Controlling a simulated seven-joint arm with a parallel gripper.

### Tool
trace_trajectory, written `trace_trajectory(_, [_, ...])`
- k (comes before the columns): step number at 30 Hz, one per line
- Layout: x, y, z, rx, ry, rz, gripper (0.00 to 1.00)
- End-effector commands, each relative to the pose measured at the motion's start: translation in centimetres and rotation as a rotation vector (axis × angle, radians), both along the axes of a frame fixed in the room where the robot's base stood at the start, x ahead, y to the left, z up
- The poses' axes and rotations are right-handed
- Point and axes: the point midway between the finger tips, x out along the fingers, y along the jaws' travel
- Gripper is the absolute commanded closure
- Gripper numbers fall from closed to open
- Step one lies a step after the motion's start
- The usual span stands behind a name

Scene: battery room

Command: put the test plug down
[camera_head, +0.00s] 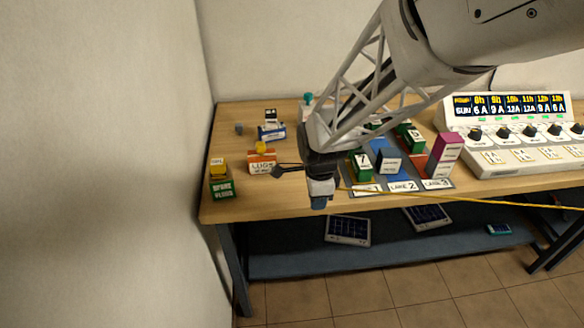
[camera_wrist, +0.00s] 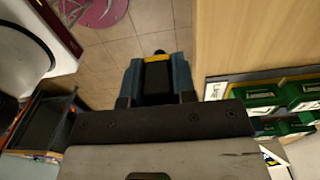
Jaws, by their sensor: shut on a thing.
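My gripper (camera_head: 319,202) hangs near the table's front edge in the head view, just left of the lane mat. In the wrist view its two blue fingers (camera_wrist: 156,82) are shut on a black block-shaped thing with a yellow band, which I take to be the test plug (camera_wrist: 155,75). The plug is not clearly visible in the head view, hidden by the gripper. In the wrist view, tiled floor shows beyond the plug. A thin yellow line (camera_head: 460,197) runs right from near the gripper in the head view; its near end is unclear.
The wooden table (camera_head: 240,205) holds an orange lugs box (camera_head: 262,163), a green box (camera_head: 221,187) and a blue box (camera_head: 271,132) at left. The lane mat (camera_head: 402,187) carries several upright blocks. A white charger console (camera_head: 515,155) stands right. A lower shelf (camera_head: 290,262) holds panels.

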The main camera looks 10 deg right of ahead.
Motion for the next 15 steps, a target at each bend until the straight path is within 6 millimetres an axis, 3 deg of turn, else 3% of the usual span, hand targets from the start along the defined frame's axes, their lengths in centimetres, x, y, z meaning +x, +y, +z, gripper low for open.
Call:
trace_trajectory(6, [-2.2,1.1,-0.5,0.0,0.0,0.008,0.98])
trace_trajectory(15, [-2.5,1.2,-0.6,0.0,0.0,0.007,0.98])
